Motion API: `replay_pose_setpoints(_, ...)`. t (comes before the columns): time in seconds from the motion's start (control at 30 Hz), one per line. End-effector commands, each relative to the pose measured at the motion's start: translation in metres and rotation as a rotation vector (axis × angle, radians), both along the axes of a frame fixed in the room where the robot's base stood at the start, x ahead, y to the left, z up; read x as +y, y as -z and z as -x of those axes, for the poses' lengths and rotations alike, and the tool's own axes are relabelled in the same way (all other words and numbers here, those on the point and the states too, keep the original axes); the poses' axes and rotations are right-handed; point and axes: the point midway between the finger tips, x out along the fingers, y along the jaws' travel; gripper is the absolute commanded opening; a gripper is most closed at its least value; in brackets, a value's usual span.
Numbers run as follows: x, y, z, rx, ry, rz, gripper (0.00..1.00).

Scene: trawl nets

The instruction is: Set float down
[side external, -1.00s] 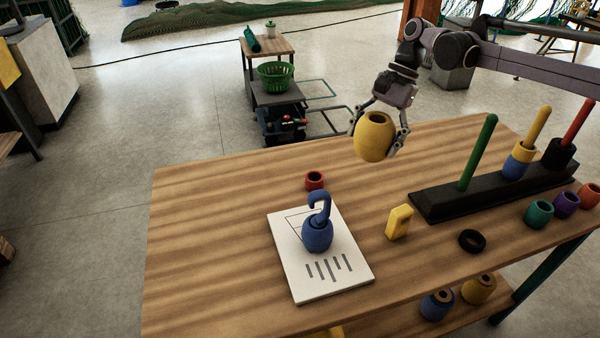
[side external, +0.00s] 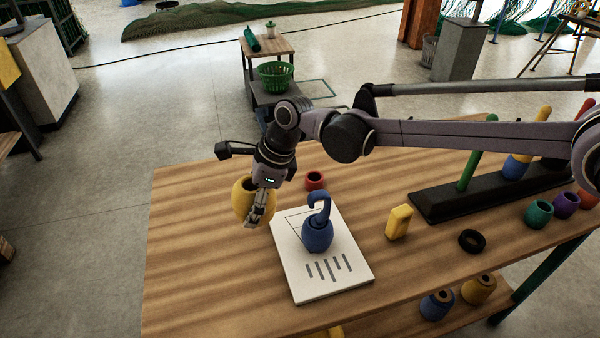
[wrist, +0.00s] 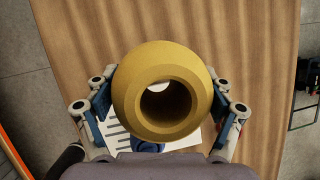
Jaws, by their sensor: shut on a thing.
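The large yellow float (side external: 249,203) is a barrel shape with a hole through it. My gripper (side external: 262,207) is shut on it and holds it above the left part of the table, left of the white board. In the wrist view the float (wrist: 165,65) sits between both fingers (wrist: 160,115), its hole facing the camera. Part of the board shows through the hole. The height of the float over the table is hard to judge.
The white board (side external: 346,280) bears a blue hooked float (side external: 317,235). A red ring (side external: 315,180) stands behind it. A yellow block (side external: 399,222), a black ring (side external: 471,240) and a black peg rack (side external: 440,205) lie to the right. The table's left (side external: 180,260) is clear.

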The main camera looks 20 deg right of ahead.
Motion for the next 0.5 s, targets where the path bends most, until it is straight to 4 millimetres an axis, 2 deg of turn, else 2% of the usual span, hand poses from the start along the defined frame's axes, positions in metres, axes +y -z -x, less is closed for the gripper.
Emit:
replay_pose_setpoints(0.17, 0.024, 0.013, 0.009, 0.0, 0.003, -0.001, 0.46)
replay_pose_setpoints(0.5, 0.087, 0.053, 0.029, 0.001, 0.002, 0.0, 0.46)
